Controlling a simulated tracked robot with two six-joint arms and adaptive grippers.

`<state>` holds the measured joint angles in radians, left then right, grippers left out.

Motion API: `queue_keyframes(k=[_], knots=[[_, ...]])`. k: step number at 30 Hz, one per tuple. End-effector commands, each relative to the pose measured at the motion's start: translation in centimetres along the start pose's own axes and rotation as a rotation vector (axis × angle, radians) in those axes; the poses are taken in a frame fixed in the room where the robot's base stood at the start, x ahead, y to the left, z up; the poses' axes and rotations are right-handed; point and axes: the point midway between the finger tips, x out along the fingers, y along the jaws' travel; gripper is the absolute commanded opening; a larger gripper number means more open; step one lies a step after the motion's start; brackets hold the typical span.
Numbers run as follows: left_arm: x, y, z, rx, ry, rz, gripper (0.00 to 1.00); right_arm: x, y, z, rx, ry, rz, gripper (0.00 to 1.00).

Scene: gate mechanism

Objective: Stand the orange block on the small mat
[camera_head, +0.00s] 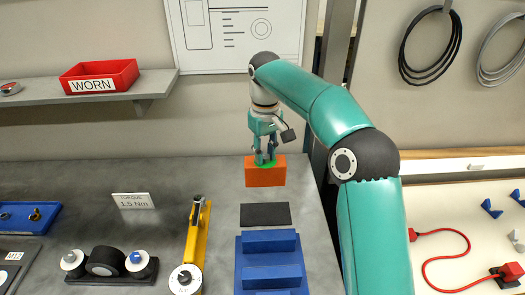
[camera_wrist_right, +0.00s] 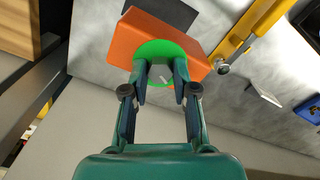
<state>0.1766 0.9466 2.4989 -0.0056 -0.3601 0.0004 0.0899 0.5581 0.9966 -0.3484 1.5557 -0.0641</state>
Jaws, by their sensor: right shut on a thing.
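The orange block (camera_head: 265,178) is at the back right of the grey workbench, behind the small dark mat (camera_head: 265,215). My right gripper (camera_head: 265,162) points down and is shut on the block at its green round patch. The right wrist view also shows the block (camera_wrist_right: 125,45) between my right fingertips (camera_wrist_right: 160,68), with the fingers covering part of the green patch. In that view the mat (camera_wrist_right: 172,10) lies beyond the block, partly hidden by it. I cannot tell whether the block touches the bench. My left gripper is not in view.
A blue slotted holder (camera_head: 270,262) stands in front of the mat. A yellow tool (camera_head: 197,240) lies to the left, near a torque sign (camera_head: 133,201). A shelf with a red bin (camera_head: 99,76) hangs at the back left.

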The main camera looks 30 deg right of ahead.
Motion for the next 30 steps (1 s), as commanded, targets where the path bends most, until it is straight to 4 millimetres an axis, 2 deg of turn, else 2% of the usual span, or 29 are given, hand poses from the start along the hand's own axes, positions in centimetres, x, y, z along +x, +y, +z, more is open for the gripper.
queue_keyframes(k=[6,12,22,30], knots=[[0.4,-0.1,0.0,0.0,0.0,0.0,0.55,4.9,0.1,0.1,0.001,0.001,0.0,0.0],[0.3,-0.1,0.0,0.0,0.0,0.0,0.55,8.4,0.0,0.0,0.002,0.002,-0.001,0.0],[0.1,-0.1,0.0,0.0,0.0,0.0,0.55,10.5,0.1,0.0,0.002,0.004,0.001,0.0],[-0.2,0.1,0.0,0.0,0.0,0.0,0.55,13.6,0.1,0.0,0.002,0.004,0.001,0.0]])
